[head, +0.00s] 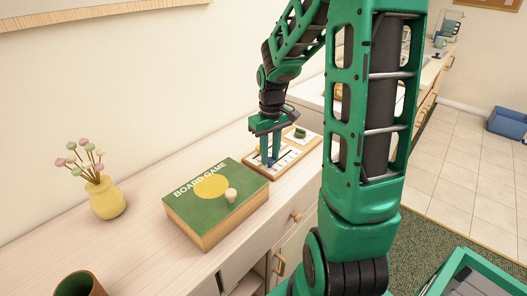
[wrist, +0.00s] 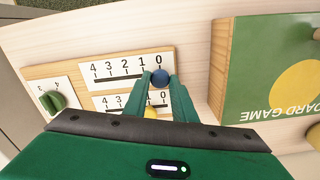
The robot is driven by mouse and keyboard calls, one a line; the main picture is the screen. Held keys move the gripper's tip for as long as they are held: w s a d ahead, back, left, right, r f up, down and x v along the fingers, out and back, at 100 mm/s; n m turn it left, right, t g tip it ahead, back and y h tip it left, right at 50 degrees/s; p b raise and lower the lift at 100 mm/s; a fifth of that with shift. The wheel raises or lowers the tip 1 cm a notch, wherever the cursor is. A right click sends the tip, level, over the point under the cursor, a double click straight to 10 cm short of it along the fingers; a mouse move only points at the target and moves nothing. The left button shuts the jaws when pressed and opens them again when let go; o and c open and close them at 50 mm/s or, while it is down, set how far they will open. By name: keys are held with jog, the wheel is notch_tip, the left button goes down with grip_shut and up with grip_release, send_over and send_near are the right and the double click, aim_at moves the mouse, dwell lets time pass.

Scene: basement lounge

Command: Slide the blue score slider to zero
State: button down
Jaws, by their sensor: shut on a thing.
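The score board (head: 309,137) is a flat wooden-framed panel on the cabinet top, with white number strips. In the wrist view the score board (wrist: 85,72) shows a strip marked 4, 3, 2, 1, 0 from left to right. The blue score slider (wrist: 160,77) is a round knob at the strip's right end, in line with the 0. My gripper (wrist: 160,79) has a finger on each side of the blue slider and is shut on it. In the head view my gripper (head: 271,162) points down onto the board, and its fingers mostly hide the slider.
A yellow knob (wrist: 150,112) sits on the second strip, partly hidden by my gripper. A green knob (wrist: 55,101) is at the board's left. A green board game box (head: 209,205) lies close beside the board. A yellow vase (head: 105,198) stands farther left.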

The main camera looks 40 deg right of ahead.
jog(key=shift+a, duration=0.3)
jog(key=c, duration=1.5)
grip_release()
jog(key=shift+a, duration=0.15)
jog(key=shift+o, duration=0.2)
jog(key=shift+r, duration=0.15)
jog(key=shift+r, duration=0.35)
notch_tip(320, 180, up, 10)
jog(key=shift+f, duration=0.1)
